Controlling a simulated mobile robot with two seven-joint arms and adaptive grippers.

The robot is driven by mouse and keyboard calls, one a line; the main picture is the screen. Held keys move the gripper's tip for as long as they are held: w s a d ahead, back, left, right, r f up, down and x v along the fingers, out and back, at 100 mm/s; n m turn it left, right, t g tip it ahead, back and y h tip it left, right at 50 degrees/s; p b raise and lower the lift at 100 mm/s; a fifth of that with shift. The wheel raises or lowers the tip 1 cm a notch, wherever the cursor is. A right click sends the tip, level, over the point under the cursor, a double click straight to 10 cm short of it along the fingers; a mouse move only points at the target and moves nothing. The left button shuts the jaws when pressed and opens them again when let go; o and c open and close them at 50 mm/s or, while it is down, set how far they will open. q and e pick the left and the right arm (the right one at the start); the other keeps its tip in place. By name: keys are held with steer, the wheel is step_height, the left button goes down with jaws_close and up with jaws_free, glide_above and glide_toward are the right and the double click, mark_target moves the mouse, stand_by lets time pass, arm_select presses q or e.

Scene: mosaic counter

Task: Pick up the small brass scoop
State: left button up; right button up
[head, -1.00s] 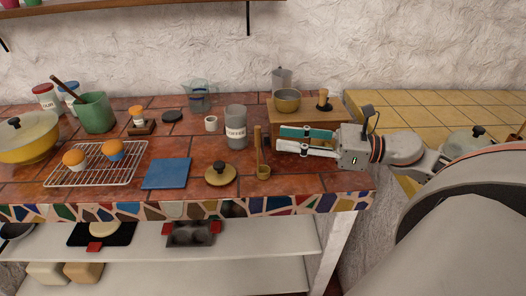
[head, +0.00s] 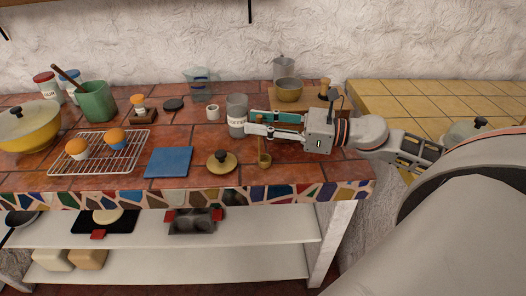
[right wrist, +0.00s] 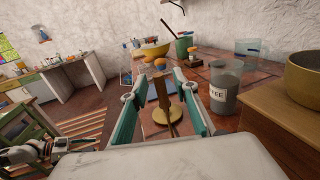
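The small brass scoop (head: 264,160) is on the tiled counter beside the brass lid (head: 221,166).
A grey labelled canister (head: 236,112) stands close to the right fingertips. A wooden box (head: 345,102) bearing a brass pot (head: 289,90) is behind the gripper. A blue mat (head: 168,161) and a wire rack (head: 100,156) are further left.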

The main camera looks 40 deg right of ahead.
steer(key=shift+w, duration=0.1)
jaws_close()
steer(key=shift+r, duration=0.1)
